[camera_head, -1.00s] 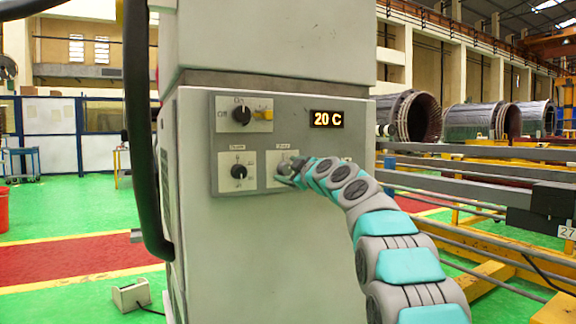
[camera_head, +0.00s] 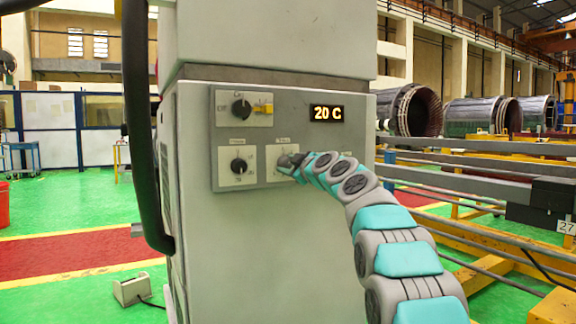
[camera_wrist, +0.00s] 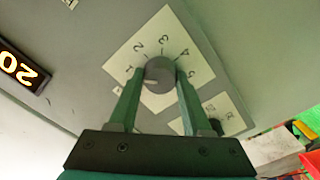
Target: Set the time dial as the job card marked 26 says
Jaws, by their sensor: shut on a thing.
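The time dial is a round grey knob (camera_wrist: 160,73) on a white plate marked 1 to 5 in the wrist view. My gripper (camera_wrist: 158,80) has its two green fingers shut on the knob, one on each side. Which number the knob points at is not clear to me. In the head view my gripper (camera_head: 287,164) reaches in from the right and covers much of this dial's plate (camera_head: 272,153), at the lower right of the control panel. The job card marked 26 is not in view.
The panel also holds a black knob by a yellow part (camera_head: 241,107), another black dial (camera_head: 238,166) left of mine, and a display (camera_head: 328,114) reading 20 C. A thick black hose (camera_head: 140,130) hangs at the cabinet's left. Yellow-framed rails (camera_head: 480,250) stand at right.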

